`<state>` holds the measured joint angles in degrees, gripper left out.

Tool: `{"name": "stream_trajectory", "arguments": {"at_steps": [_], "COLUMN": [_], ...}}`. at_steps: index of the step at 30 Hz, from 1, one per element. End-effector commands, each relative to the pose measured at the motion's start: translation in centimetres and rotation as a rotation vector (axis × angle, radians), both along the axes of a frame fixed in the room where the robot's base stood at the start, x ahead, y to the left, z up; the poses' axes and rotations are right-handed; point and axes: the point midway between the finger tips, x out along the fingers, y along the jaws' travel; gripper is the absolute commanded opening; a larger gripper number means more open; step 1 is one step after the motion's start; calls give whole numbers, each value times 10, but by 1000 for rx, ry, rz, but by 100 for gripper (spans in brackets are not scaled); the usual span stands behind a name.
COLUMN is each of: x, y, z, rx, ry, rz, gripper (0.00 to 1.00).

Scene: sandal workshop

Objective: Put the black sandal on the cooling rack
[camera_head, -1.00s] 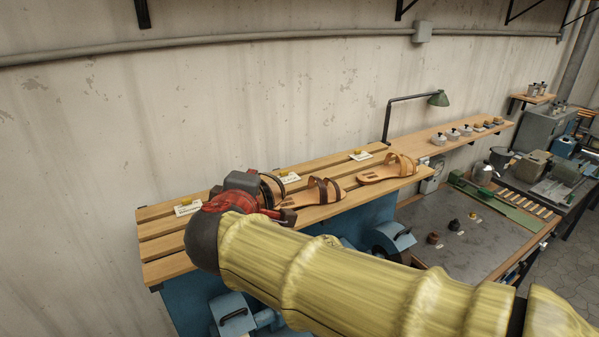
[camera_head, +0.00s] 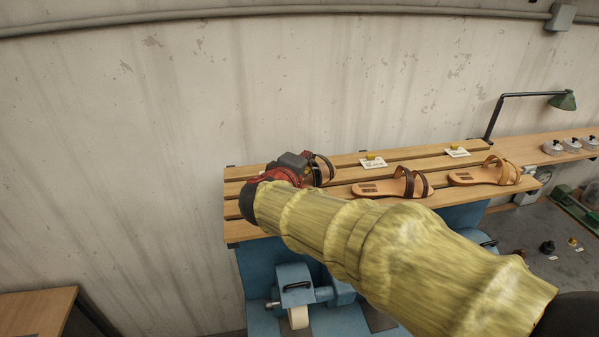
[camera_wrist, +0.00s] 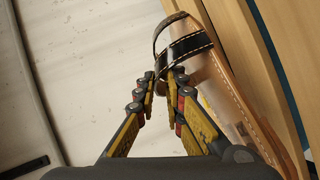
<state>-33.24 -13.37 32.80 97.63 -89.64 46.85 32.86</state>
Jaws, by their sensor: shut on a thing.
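The black sandal (camera_wrist: 190,45), with glossy black straps and a tan sole, shows in the wrist view. My gripper (camera_wrist: 162,78) is shut on its strap. In the head view my gripper (camera_head: 290,163) is over the left part of the cooling rack (camera_head: 238,231), a slatted wooden shelf. Part of the black sandal (camera_head: 325,170) shows just right of it; my arm and gripper hide the rest. In the wrist view the sole lies along the wooden slats; I cannot tell whether it touches them.
A dark-strapped brown sandal (camera_head: 397,185) and a tan sandal (camera_head: 490,174) sit on the rack to the right. Label cards (camera_head: 373,162) stand behind them. The wall (camera_head: 130,150) is close behind. A blue machine (camera_head: 295,285) is below, and a green lamp (camera_head: 563,100) is right.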

Motion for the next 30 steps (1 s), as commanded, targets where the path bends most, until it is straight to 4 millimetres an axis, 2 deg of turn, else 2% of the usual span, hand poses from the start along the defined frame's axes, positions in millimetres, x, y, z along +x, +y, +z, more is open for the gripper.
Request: {"name": "stream_trajectory", "arguments": {"at_steps": [11, 16, 28, 29, 30], "x": [19, 18, 18, 18, 18], "y": [16, 15, 15, 15, 15], "z": [-29, -51, -57, -58, -58], "rx": [0, -1, 2, 0, 0], "ry": [-1, -2, -5, -2, -2], "rz": [0, 0, 0, 0, 0], "gripper": [0, 0, 0, 12, 14]}}
